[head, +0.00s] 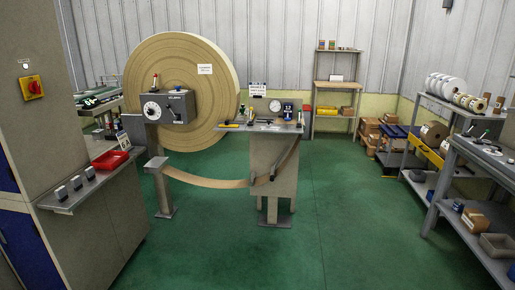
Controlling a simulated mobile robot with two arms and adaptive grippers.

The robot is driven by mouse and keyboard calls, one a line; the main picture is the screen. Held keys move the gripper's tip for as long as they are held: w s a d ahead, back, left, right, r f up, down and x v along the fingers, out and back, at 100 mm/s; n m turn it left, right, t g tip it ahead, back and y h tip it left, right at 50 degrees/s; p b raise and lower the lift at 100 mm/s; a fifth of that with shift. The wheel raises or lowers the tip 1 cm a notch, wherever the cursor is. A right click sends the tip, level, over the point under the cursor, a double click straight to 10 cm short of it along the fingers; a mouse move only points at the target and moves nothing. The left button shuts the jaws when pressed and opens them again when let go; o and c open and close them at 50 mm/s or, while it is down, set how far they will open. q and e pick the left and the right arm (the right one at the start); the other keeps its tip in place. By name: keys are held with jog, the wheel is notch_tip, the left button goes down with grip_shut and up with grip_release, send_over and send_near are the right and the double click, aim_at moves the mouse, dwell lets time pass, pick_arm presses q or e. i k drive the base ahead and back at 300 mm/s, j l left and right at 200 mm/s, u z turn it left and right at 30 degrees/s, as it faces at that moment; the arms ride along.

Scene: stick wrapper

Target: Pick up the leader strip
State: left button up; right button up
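A long tan strip (205,182) hangs in a shallow sag between a grey post (163,192) and the front of a beige stand (272,155). At the stand it bends upward toward the right edge of the top. It looks like the leader strip, but no label on it can be read. A small dark part sits against the strip at the stand; I cannot tell what it is. A huge tan roll (190,75) stands upright behind, with a grey dial box (168,107) in front of it. Neither of my grippers is in view.
A grey side shelf (75,195) with a red tray (110,159) juts out at left. Shelving with rolls (445,85) and a bench (480,150) line the right. A small rack (335,100) stands at the back wall. The green floor (350,220) is clear in the middle and front.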

aim_at(227, 124)
jog(key=i+l+u, duration=0.2)
jog(key=i, duration=0.35)
jog(key=i+u, duration=0.15)
jog(key=i, duration=0.45)
